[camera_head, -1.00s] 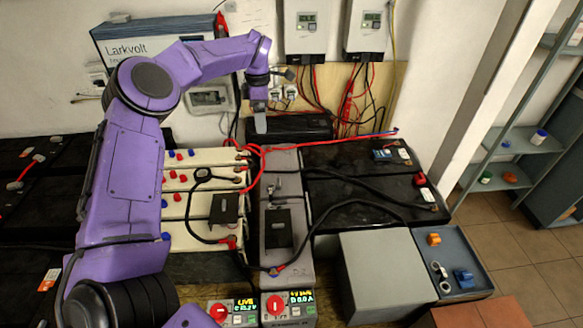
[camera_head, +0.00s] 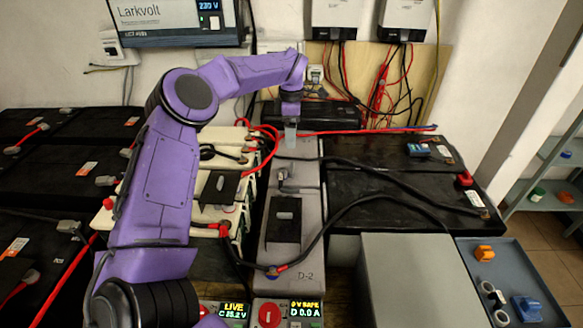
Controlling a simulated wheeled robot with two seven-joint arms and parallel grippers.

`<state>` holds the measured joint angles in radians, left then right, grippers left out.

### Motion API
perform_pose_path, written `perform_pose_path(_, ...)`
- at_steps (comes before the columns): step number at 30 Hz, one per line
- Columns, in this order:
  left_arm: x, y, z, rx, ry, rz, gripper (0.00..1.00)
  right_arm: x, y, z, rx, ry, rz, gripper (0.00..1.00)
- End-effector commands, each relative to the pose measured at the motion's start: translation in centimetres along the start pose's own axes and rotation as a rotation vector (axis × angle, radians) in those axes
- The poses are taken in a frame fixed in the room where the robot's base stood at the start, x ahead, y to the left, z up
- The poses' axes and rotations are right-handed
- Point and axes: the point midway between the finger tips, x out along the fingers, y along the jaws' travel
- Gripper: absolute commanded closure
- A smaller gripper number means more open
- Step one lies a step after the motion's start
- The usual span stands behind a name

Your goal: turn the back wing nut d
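The long grey battery marked D-2 (camera_head: 290,256) lies front to back in the middle of the head view. My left gripper (camera_head: 290,143) points down over its back end, seen from behind the wrist. Its fingers look close together, but whether they are open, shut or touching anything cannot be told. No back wing nut shows clearly; the spot under the fingertips is hidden. A metal clamp (camera_head: 285,181) and a black cover (camera_head: 284,220) sit farther forward on the battery. My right gripper is not in view.
Cream batteries (camera_head: 222,136) with red cables stand to the left. Black batteries (camera_head: 395,203) lie to the right, with a black cable looping across. A black box (camera_head: 325,117) stands behind. Panel D (camera_head: 305,313) reads 0 V SAFE; panel C (camera_head: 234,313) reads LIVE.

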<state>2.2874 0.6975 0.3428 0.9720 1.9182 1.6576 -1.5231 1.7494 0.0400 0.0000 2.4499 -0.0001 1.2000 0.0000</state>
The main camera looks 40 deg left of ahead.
Motion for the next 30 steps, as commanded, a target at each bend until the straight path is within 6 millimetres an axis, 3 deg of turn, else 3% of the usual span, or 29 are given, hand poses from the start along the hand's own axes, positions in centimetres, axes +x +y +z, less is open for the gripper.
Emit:
perform_pose_path(1, 2.2, 0.0, 0.0, -0.001, -0.001, 0.001, 0.11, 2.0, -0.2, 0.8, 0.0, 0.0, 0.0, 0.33)
perform_pose_path(2, 2.4, 0.0, 0.0, -0.001, -0.001, 0.001, 0.11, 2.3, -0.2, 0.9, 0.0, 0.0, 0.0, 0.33)
perform_pose_path(8, 4.0, 0.0, -0.1, 0.0, 0.001, -0.002, 0.11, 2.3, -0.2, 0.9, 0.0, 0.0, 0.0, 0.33)
perform_pose_path(18, 11.1, 0.0, -0.1, -0.001, 0.002, -0.002, 0.11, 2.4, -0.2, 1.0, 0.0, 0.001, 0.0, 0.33)
perform_pose_path(23, 12.6, 0.0, 0.0, 0.0, 0.0, 0.001, 0.11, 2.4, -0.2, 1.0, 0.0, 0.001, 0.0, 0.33)
perform_pose_path(30, 12.8, 0.0, 0.0, 0.0, -0.001, 0.0, 0.11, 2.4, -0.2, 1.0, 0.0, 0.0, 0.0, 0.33)
